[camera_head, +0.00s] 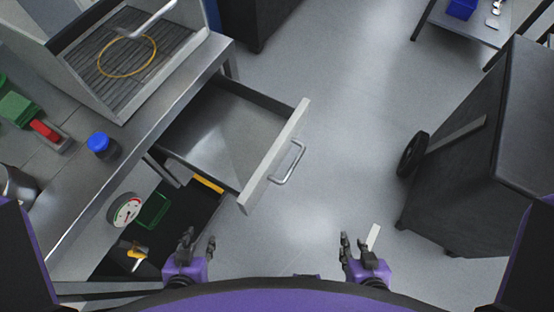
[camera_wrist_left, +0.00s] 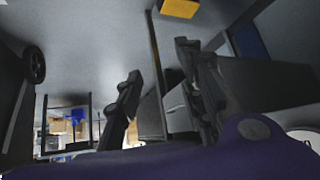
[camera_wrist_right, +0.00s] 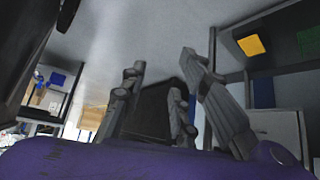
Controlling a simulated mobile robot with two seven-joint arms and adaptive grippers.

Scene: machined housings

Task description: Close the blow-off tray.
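The blow-off tray (camera_head: 225,133) is a grey metal drawer pulled out from under the bench, with a pale front panel (camera_head: 275,152) and a bar handle (camera_head: 290,163). It looks empty. My left gripper (camera_head: 198,243) is open and empty, below and left of the handle in the head view; its parted fingers show in the left wrist view (camera_wrist_left: 160,95). My right gripper (camera_head: 355,245) is open and empty, below and right of the handle; its spread fingers show in the right wrist view (camera_wrist_right: 165,90). Neither gripper touches the tray.
A low shelf holds a dial gauge (camera_head: 125,209) and a green bin (camera_head: 153,210). A dark wheeled cart (camera_head: 460,160) stands right. Floor between is clear.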

